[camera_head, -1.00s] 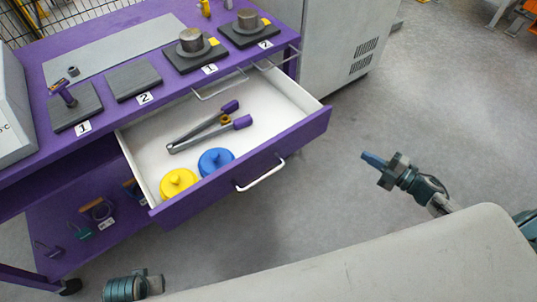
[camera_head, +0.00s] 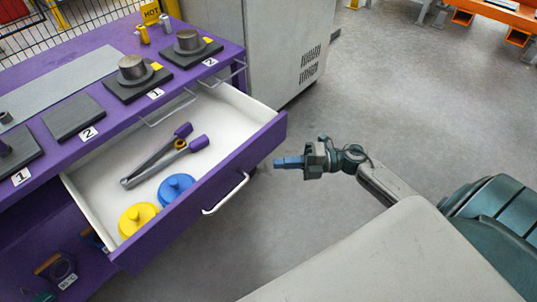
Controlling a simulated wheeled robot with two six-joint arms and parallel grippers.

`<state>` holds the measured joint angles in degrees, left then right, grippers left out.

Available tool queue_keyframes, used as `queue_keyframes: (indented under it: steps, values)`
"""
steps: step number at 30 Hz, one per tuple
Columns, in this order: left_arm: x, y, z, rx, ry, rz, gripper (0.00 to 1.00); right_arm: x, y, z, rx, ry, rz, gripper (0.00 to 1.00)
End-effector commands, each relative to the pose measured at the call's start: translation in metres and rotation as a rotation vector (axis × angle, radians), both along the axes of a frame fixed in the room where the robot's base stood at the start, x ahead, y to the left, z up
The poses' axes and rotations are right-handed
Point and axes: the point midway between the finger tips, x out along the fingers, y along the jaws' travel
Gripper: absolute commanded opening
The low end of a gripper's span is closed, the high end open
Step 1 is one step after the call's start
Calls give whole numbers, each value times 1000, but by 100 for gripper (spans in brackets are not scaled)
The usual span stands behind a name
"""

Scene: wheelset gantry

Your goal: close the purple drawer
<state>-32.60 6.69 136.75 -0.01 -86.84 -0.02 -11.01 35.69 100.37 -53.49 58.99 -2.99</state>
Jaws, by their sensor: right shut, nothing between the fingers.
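The purple drawer (camera_head: 206,196) is pulled out of the purple bench, with a white inside and a white bar handle (camera_head: 225,194) on its front. It holds purple-handled tongs (camera_head: 160,160), a blue knobbed lid (camera_head: 176,188) and a yellow knobbed lid (camera_head: 138,219). My right gripper (camera_head: 277,162) is shut and empty. In the picture it lies just right of the drawer front's right end, pointing left, with a small gap of floor between. My left gripper is out of view.
The bench top (camera_head: 103,122) carries dark numbered pads, some with metal weights on them. A grey cabinet (camera_head: 285,50) stands right of the bench. Open grey floor (camera_head: 400,110) lies to the right. An orange frame (camera_head: 495,15) is at the far right.

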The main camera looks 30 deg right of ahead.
Motion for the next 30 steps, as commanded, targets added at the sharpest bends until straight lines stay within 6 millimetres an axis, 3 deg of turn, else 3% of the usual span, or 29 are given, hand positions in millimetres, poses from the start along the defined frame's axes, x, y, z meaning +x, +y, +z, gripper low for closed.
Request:
queue_keyframes:
  steps: [2,10,30]
  values:
    - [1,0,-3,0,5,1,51,7,13,2,4,-3,-1,0]
    - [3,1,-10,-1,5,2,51,37,22,1,1,-2,-1,0]
    - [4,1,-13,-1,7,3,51,51,27,-1,0,-1,-1,0]
